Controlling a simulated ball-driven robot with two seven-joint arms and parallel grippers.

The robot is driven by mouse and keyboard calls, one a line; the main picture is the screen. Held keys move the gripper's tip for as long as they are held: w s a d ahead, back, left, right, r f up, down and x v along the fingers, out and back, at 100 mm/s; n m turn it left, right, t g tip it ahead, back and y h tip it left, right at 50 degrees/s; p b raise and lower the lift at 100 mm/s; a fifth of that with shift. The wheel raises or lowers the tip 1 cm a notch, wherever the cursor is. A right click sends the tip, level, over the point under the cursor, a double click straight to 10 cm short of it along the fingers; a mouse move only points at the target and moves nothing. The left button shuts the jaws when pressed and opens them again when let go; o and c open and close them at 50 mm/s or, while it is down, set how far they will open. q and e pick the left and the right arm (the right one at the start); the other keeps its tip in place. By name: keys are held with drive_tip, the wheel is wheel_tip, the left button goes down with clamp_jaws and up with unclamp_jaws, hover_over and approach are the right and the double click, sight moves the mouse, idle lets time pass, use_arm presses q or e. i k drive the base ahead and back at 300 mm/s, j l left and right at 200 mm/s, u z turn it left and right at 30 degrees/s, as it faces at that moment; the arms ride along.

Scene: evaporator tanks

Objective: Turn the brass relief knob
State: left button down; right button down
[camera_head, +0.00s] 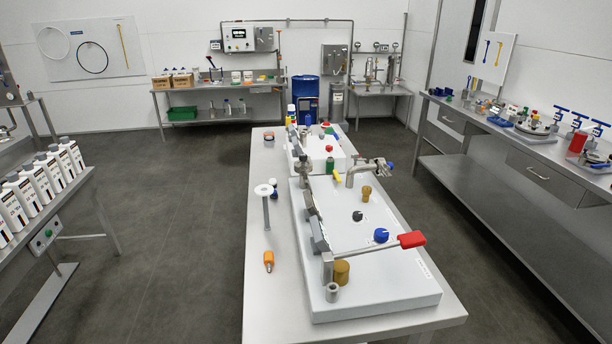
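Two brass-coloured parts stand on the white panel on the middle table. A short, wide brass cylinder (342,273) is near its front left, beside a grey post and under a lever with a red handle (411,239). A smaller, narrow-necked brass knob (366,194) stands farther back, near a metal spout. I cannot tell from the picture which one is the relief knob. Neither of my grippers is in view, and nothing touches either brass part.
The white panel (400,296) also carries a blue knob (381,235) and a black knob (357,216). An orange-handled tool (268,261) and a white-topped stand (264,190) are on the left of the steel table (262,308). Open floor lies on both sides.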

sight(366, 190)
drive_tip(key=u, duration=0.2)
drive_tip(key=i+l+u, duration=0.1)
drive_tip(key=l+u, duration=0.35)
drive_tip(key=l, duration=0.15)
drive_tip(key=l+u, duration=0.4)
drive_tip(key=l, duration=0.8)
drive_tip(key=k+l+u, duration=0.1)
drive_tip(key=l, duration=0.5)
